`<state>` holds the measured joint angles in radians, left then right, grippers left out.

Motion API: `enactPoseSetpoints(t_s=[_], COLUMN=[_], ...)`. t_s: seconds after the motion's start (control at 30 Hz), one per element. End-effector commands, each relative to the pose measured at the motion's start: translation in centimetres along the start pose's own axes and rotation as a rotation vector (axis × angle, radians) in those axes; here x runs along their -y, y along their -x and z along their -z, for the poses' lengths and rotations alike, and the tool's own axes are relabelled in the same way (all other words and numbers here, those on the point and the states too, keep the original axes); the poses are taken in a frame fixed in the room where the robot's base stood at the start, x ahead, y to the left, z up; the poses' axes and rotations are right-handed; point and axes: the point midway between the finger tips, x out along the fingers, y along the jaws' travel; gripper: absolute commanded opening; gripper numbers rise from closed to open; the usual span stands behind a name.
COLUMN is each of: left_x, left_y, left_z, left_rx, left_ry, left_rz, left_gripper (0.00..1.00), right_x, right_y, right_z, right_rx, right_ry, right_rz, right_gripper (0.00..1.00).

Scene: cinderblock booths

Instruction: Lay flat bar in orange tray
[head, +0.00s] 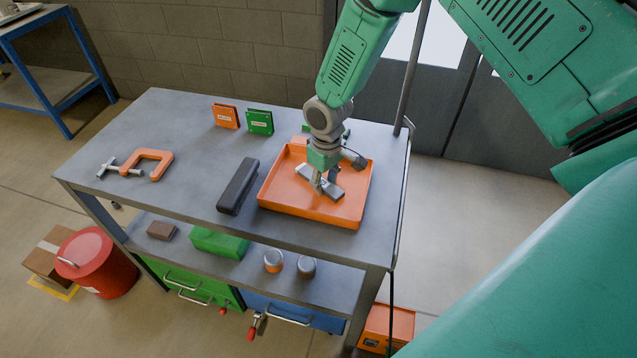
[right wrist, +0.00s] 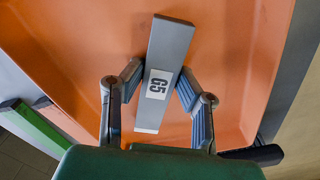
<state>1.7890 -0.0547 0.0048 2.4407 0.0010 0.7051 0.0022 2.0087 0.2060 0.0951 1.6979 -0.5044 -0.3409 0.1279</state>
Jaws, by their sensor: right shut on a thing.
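A flat grey bar (head: 306,175) is at the orange tray (head: 285,196) on the bench, inside its outline. My right gripper (head: 322,186) reaches down over the tray and is shut on the bar. In the right wrist view the bar (right wrist: 170,48) carries a white G5 label and lies between the two fingers of the gripper (right wrist: 159,80). The orange tray floor (right wrist: 90,40) shows behind it. I cannot tell whether the bar touches the tray floor. My left gripper is not in view.
A dark long block (head: 238,186) lies left of the tray. An orange clamp (head: 155,164) lies at the left. A lower shelf holds a green block (head: 218,241) and two cans. The bench's middle left is clear.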

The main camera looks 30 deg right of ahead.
Motion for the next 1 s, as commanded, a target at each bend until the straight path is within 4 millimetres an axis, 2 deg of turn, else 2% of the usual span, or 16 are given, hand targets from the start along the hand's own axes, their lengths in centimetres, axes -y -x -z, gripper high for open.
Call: enactPoseSetpoints(t_s=[0.4, 0.97, 1.0], left_x=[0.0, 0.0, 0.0], left_y=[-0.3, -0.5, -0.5], left_z=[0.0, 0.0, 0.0], left_rx=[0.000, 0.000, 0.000], left_ry=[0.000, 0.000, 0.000], left_rz=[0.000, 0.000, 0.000], left_gripper=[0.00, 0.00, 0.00], right_x=[1.0, 0.2, 0.1], right_y=[-0.7, -1.3, -1.3], right_z=[-0.1, -0.2, -0.2], right_rx=[0.015, 0.015, 0.016], right_ry=[0.004, 0.002, 0.002], right_rz=[-0.012, -0.008, -0.008], right_gripper=[0.00, 0.00, 0.42])
